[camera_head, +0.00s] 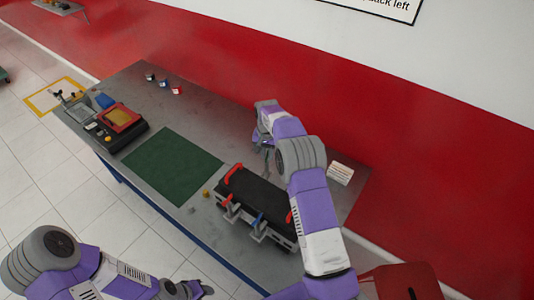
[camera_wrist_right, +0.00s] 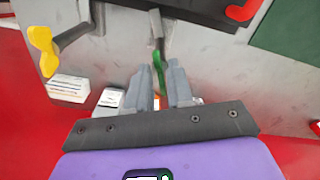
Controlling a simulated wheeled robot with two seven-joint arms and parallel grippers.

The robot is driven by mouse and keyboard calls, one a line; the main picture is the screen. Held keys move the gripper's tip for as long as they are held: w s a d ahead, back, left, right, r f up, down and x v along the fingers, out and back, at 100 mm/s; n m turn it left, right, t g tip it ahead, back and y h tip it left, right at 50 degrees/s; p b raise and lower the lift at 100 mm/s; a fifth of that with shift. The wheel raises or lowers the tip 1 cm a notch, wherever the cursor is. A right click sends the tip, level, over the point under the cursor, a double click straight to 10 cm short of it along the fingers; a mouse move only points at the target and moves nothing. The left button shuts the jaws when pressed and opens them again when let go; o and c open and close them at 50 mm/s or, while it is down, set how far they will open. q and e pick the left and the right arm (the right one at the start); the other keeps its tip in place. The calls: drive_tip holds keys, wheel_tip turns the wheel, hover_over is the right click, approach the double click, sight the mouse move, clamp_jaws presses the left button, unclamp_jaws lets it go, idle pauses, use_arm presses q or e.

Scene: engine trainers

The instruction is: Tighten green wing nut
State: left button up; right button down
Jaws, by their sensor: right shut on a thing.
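The green wing nut (camera_wrist_right: 158,52) sits at the end of a grey stem in the right wrist view. My right gripper (camera_wrist_right: 160,68) is shut on it, with one fingertip on each side. In the head view my right gripper (camera_head: 267,165) points down behind the black engine trainer (camera_head: 253,193), and the wing nut cannot be made out there. A yellow wing nut (camera_wrist_right: 42,50) on another dark stem stands to the left in the wrist view. My left gripper (camera_head: 198,289) is low at the bottom of the head view, away from the table; its jaws are unclear.
The trainer has red handles (camera_head: 233,173) and a blue lever (camera_head: 258,221) at the front. A white stack (camera_head: 340,173) lies right of my right arm. A green mat (camera_head: 172,164) lies left of the trainer. A red-topped device (camera_head: 118,118) stands farther left. The red wall runs behind the table.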

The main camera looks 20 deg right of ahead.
drive_tip(key=shift+w+r+m, duration=0.1)
drive_tip(key=shift+r+m, duration=0.05)
drive_tip(key=shift+m, duration=2.15)
drive_tip(key=c, duration=1.3)
unclamp_jaws()
wheel_tip(320, 180, up, 8)
drive_tip(key=shift+f, duration=0.2)
